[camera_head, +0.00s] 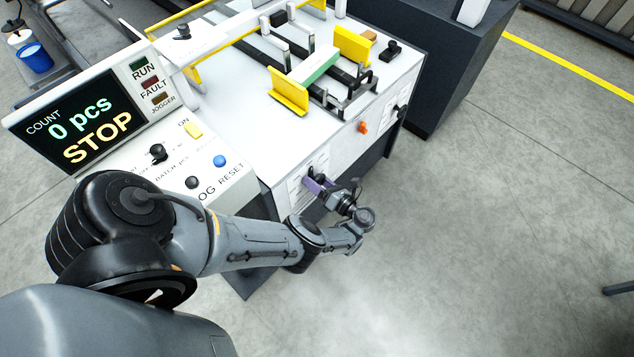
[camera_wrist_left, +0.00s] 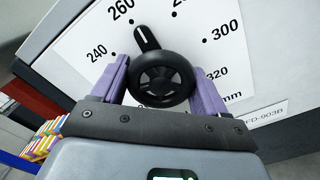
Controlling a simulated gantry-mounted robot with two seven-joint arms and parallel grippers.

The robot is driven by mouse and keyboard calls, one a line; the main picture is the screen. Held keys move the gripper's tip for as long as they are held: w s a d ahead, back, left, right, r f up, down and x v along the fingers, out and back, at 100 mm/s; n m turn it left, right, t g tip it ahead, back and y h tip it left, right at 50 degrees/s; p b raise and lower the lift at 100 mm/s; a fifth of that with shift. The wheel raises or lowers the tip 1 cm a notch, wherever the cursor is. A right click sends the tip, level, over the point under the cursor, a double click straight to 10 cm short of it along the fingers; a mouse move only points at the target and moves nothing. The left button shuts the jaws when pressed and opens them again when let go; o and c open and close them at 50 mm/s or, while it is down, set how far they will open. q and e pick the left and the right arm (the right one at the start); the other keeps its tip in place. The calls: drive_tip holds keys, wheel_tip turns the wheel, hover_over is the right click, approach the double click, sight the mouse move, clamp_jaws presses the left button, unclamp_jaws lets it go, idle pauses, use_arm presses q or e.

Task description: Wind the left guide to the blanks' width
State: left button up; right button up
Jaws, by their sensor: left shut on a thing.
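The black knob (camera_wrist_left: 163,78) sits on a white dial plate (camera_wrist_left: 75,62) on the machine's side. The dial reads 240 to 320 mm, and the knob's pointer (camera_wrist_left: 147,38) stands just past 260. My left gripper (camera_wrist_left: 163,85) is shut on this knob, with one purple finger on each side. In the head view my left gripper (camera_head: 319,185) is at the machine's near side, its fingers partly hiding the knob. Two yellow guides, a nearer one (camera_head: 288,93) and a farther one (camera_head: 352,45), stand on the machine top with a green-and-white piece (camera_head: 315,66) between them. My right gripper is not in view.
An orange knob (camera_head: 363,127) and another black knob (camera_head: 396,108) are farther along the same side. The display (camera_head: 78,120) shows 0 pcs and STOP. A control panel (camera_head: 190,160) with buttons lies near my left arm.

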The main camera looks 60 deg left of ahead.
use_arm(q)
drive_tip(key=n+b, duration=0.1)
drive_tip(key=n, duration=0.4)
drive_tip(key=shift+f+n+b, duration=0.15)
drive_tip(key=shift+n+b, duration=0.15)
drive_tip(key=shift+b, duration=0.05)
drive_tip(key=shift+w+n+b, duration=0.1)
drive_tip(key=shift+n+b, duration=0.35)
drive_tip(key=shift+n, duration=1.55)
drive_tip(key=o, duration=1)
drive_tip(key=shift+d, duration=0.1)
drive_tip(key=b+v, duration=0.2)
drive_tip(key=v, duration=0.8)
drive_tip(key=shift+d+b, duration=0.3)
drive_tip(key=shift+w+a, duration=0.1)
